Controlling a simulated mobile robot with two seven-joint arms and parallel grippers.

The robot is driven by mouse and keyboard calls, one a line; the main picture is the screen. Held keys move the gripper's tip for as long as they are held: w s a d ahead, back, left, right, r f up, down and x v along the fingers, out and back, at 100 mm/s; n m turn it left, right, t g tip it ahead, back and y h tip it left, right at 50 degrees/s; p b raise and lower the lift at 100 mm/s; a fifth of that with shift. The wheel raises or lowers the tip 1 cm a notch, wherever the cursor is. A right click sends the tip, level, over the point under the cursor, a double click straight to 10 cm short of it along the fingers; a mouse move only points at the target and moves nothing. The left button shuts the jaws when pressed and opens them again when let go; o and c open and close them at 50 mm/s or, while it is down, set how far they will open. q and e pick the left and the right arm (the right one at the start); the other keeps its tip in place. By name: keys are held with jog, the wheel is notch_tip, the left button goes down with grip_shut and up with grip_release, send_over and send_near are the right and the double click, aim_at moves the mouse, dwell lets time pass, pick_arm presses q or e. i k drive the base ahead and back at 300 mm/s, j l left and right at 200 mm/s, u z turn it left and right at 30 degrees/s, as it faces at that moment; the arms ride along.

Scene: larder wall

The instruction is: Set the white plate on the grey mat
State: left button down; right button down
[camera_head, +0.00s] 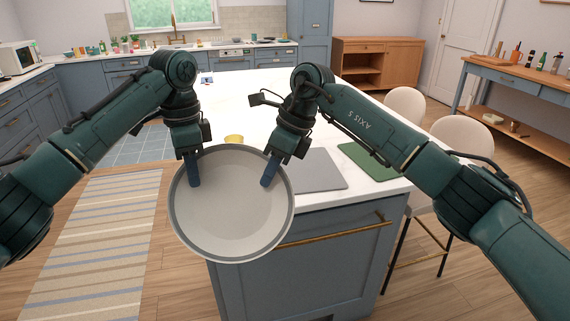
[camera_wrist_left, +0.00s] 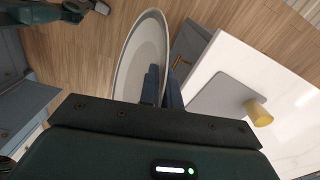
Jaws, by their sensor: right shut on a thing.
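The white plate (camera_head: 232,205) has a grey rim and is held up in the air in front of the island, tilted with its inner face towards the head camera. My right gripper (camera_head: 268,182) is shut on its upper right rim. My left gripper (camera_head: 194,182) is at its upper left rim. In the left wrist view the plate (camera_wrist_left: 137,65) shows nearly edge-on, with the left fingers on either side of its rim; whether they grip it is unclear. The grey mat (camera_head: 320,172) lies bare on the white worktop, behind and right of the plate; it also shows in the left wrist view (camera_wrist_left: 215,100).
A yellow cup (camera_head: 233,138) stands on the worktop (camera_head: 250,100) behind the plate, near the grey mat. A green mat (camera_head: 368,161) lies right of the grey mat. Pale stools (camera_head: 460,135) stand at the island's right side. The worktop farther back is mostly clear.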

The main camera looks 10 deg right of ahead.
aim_at(299, 179)
jog(key=i+l, duration=0.5)
jog(key=i, duration=0.15)
jog(key=i+l, duration=0.5)
jog(key=i, duration=0.2)
